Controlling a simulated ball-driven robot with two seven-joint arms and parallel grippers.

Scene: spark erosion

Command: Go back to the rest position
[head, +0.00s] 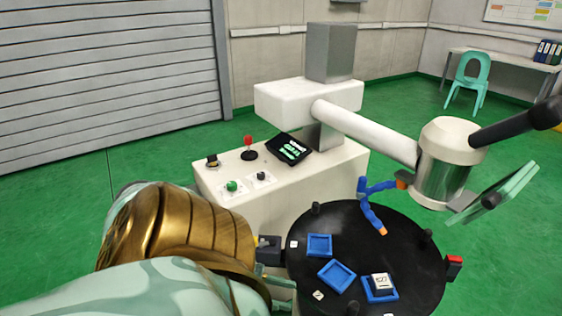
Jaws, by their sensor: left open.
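My left arm, gold and mint, comes in from the lower left. My left gripper (278,282) is at the left edge of the round black table (405,285). It is open and nothing shows between its fingers; the arm's bulk hides part of it. On the table are a blue tray (320,245), a second blue tray (336,275) and a third blue tray (380,293) with a pale marked block (380,281) in it. My right gripper is not in view.
A white machine (285,180) with a control panel stands behind the table. Its white arm (365,130) reaches over to a metal cylinder (443,175) at the right. A jointed blue hose (371,213) hangs over the table's back edge. Green floor (60,225) is clear at left.

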